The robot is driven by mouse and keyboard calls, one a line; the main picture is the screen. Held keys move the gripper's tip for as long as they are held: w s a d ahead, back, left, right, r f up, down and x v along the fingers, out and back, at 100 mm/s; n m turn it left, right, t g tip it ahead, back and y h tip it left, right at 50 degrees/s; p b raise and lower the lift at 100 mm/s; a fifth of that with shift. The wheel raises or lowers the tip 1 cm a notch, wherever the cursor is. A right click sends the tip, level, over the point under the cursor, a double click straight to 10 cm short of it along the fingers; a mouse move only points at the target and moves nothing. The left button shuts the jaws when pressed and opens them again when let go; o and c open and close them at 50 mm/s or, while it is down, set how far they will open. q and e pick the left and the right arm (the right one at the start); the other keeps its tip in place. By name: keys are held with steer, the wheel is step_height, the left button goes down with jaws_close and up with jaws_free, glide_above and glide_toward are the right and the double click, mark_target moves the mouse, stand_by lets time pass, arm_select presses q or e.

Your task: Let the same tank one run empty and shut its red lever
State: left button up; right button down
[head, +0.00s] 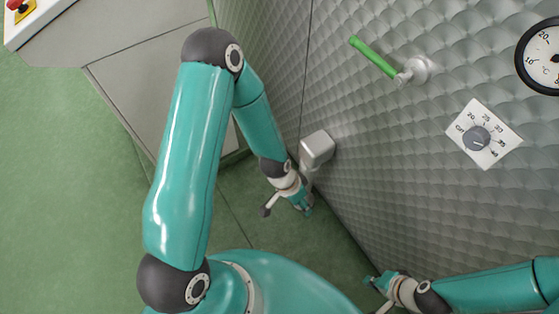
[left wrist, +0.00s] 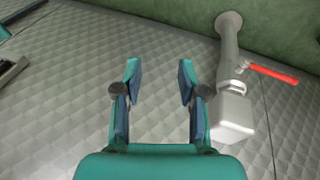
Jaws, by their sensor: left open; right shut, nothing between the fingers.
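The red lever (left wrist: 272,73) shows in the left wrist view, sticking out to the right from a grey pipe (left wrist: 228,45), roughly crosswise to it. A pale grey box (left wrist: 233,118) sits at the pipe's near end; it also shows in the head view (head: 317,148). I cannot make out the red lever in the head view. My left gripper (head: 306,209) is low by the tank wall, just below the box; its open, empty fingers (left wrist: 160,85) are left of the pipe, apart from the lever. My right gripper (head: 371,281) is shut and empty near the wall's foot.
The quilted metal tank wall (head: 400,180) carries a green lever (head: 373,57), a dial knob (head: 477,138) and a round thermometer (head: 545,58). A grey cabinet (head: 135,75) with a red button (head: 14,4) stands at upper left. The green floor (head: 65,200) at left is clear.

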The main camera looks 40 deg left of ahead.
arm_select(q)
steer(key=w+a+f+m+t+y+b, duration=0.1)
steer(key=w+a+f+m+b, duration=0.8)
steer(key=w+a+b, duration=0.4)
steer(key=w+a+r+m+y+b, duration=0.2)
steer(key=w+a+r+m+b, duration=0.1)
steer(key=a+m+b, duration=0.8)
steer(key=shift+t+h, duration=0.3)
steer(key=shift+t, duration=0.1)
steer(key=b+x, duration=0.5)
steer(key=x, duration=1.1)
steer(key=shift+d, duration=0.2)
steer(key=shift+w, duration=0.1)
arm_select(e)
step_height(320, 180, down, 32)
arm_select(q)
jaws_close()
